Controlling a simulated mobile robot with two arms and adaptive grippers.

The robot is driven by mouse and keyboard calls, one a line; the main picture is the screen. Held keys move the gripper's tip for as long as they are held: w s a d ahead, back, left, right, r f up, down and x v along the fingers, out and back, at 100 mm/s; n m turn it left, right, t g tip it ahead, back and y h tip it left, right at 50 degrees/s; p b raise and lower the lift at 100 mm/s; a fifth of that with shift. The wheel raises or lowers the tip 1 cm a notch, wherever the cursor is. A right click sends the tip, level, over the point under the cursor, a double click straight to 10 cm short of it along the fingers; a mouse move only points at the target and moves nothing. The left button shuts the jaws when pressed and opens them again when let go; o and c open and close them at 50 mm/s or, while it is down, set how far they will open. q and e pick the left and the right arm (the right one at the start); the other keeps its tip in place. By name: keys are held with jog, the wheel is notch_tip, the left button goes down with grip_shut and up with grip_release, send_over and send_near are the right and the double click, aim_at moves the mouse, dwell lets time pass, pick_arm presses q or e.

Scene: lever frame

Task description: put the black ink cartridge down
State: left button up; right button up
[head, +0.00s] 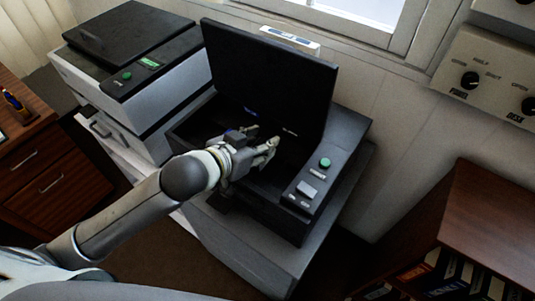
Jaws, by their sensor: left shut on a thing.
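My left gripper (266,153) reaches in from the left, over the open bay of a black printer (312,178). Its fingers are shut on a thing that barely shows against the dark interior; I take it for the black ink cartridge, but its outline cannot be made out. I cannot tell whether it touches the printer. The printer's black lid (275,75) stands raised behind the gripper. My right gripper is not in view.
A grey and black printer (135,60) stands at the left. The black printer rests on a grey stand (250,248). A brown wooden drawer unit (50,165) is at far left, and a wooden bookcase (490,220) with binders at right. A control panel (490,75) hangs on the wall.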

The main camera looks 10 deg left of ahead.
pick_arm(q)
jog(key=shift+w+d+f, duration=0.25)
jog(key=shift+d+f, duration=0.3)
jog(key=shift+f, duration=0.15)
jog(key=f, duration=0.3)
jog(key=shift+d+f, duration=0.15)
jog(key=shift+d, duration=0.25)
jog(key=shift+f, duration=0.4)
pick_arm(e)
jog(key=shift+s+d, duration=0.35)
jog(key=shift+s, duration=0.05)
pick_arm(q)
jog(key=o, duration=1)
jog(key=shift+f, duration=0.1)
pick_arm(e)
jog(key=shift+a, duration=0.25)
